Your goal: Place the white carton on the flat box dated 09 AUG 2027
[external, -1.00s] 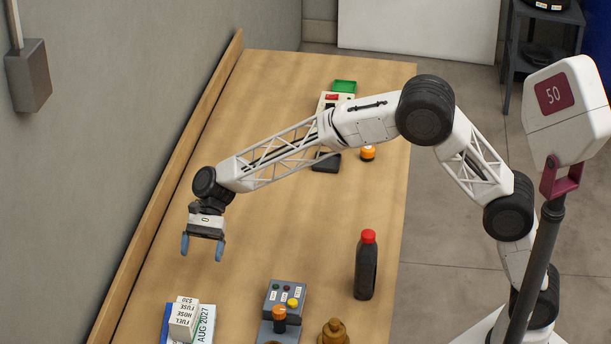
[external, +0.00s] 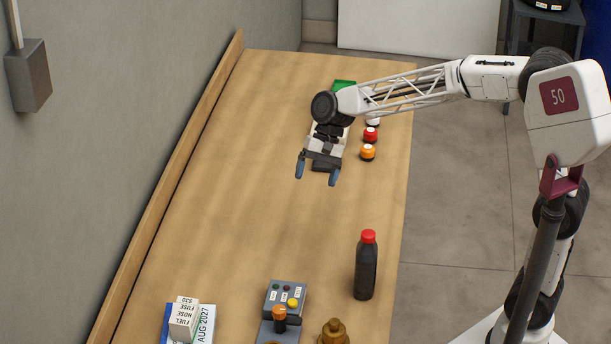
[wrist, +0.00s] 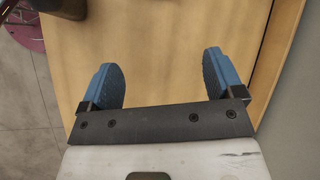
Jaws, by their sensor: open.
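The white carton (external: 184,318), with printed text on its faces, rests on the flat box (external: 205,325) at the near left of the bench. The flat box is white and blue, and "AUG 2027" is readable on it; the day number is not visible. My gripper (external: 317,173) is open and empty above the middle of the bench, well away from the carton. In the wrist view my gripper's blue fingers (wrist: 162,80) are spread apart with only bare wood between them.
A dark bottle with a red cap (external: 366,265) stands near the right edge. A grey button box (external: 287,296) and a brass piece (external: 333,333) are at the front. Small orange (external: 368,152) and red (external: 371,134) items and a green tray (external: 344,86) are farther back. The left middle bench is clear.

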